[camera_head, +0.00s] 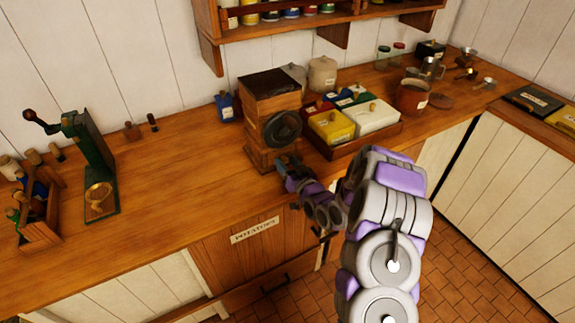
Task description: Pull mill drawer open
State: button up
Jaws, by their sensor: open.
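The mill (270,97) is a brown wooden box with a dark top and a dark round wheel (283,129) on its right side. It stands upright on the wooden counter near the middle of the view. My gripper (287,172) is at the counter's front edge, just in front of the mill's lower right part. It is open, and its fingers point up and left toward the mill's base. The mill's drawer cannot be made out clearly; the wheel and my gripper cover part of that area. Contact between my gripper and the mill cannot be told.
A wooden tray (352,150) with colored boxes stands right of the mill. A green device (88,150) and a bottle rack (40,215) stand left on the counter (170,170). A shelf (290,25) hangs above.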

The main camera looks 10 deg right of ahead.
grip_shut()
dwell(0.6)
